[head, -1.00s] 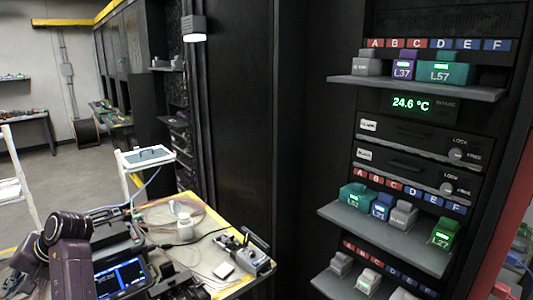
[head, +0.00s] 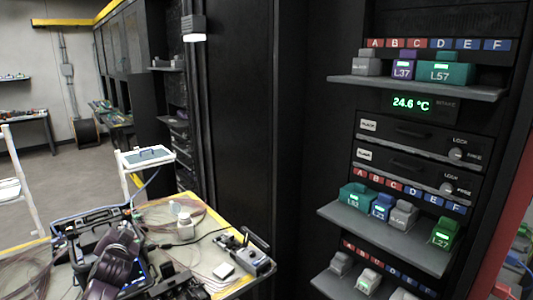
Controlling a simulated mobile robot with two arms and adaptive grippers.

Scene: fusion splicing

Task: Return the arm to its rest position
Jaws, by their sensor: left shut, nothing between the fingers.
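My left arm comes in at the bottom left of the head view, dark purple and grey. My left gripper (head: 122,240) is low over the work table (head: 235,203), in front of a dark open case (head: 75,222). It looks shut and empty, though its fingertips are small and hard to separate from the dark equipment behind. The arm partly covers a device with a blue screen, so little of that screen shows. My right gripper is out of view.
A small grey device (head: 245,257) and a white bottle (head: 185,226) stand on the table among loose cables. A black rack with shelves (head: 390,238) of labelled modules stands on the right. A white tray (head: 147,157) is behind the table. Open floor lies at the left.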

